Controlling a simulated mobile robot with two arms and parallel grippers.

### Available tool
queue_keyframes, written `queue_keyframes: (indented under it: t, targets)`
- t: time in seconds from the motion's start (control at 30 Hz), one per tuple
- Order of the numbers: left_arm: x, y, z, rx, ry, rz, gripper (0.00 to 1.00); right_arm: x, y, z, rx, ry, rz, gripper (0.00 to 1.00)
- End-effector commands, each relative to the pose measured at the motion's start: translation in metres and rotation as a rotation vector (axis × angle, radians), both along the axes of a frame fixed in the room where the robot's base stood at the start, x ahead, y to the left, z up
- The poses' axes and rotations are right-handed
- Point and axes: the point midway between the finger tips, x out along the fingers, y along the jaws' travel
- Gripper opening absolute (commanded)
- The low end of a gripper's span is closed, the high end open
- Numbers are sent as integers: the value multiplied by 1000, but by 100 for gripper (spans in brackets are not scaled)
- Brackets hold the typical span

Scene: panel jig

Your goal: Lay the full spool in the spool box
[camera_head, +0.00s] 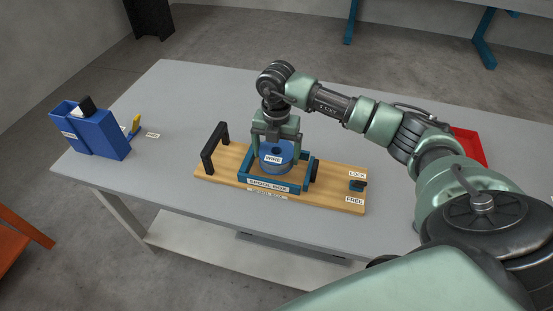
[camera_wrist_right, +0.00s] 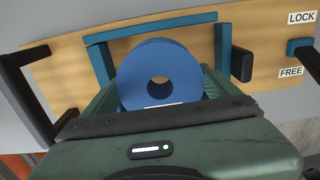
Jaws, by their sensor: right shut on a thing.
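The full spool (camera_head: 276,155) is blue with a white WIRE label. It stands upright in or just over the spool box (camera_head: 265,183), a teal open frame labelled SPOOL BOX on a wooden board. In the right wrist view the spool (camera_wrist_right: 158,68) shows its round face and centre hole, with the box's teal wall (camera_wrist_right: 103,62) beside it. My right gripper (camera_head: 277,140) is above the box, pointing down, shut on the spool. Whether the spool touches the box floor is hidden by the front wall. My left gripper is in neither view.
A blue bin (camera_head: 100,135) stands at the table's left. A red tray (camera_head: 468,146) is behind my right arm. The table's back left is clear.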

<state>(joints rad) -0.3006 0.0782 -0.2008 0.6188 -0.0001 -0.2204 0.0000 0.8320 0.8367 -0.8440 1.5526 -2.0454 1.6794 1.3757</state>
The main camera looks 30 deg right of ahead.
Motion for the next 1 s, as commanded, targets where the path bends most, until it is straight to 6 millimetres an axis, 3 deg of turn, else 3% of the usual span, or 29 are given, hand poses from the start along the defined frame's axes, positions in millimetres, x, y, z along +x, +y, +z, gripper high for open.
queue_keyframes:
  t: [0.23,0.63,0.67,0.7,1.0]
  targets:
    - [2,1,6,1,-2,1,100,0,0,-33,1,2,-1,24]
    - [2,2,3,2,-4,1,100,0,0,-39,0,0,0,24]
    - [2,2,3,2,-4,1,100,-1,0,-40,0,1,0,92]
    - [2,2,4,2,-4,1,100,-1,0,-39,0,1,0,100]
    - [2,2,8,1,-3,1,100,0,0,-34,0,1,0,100]
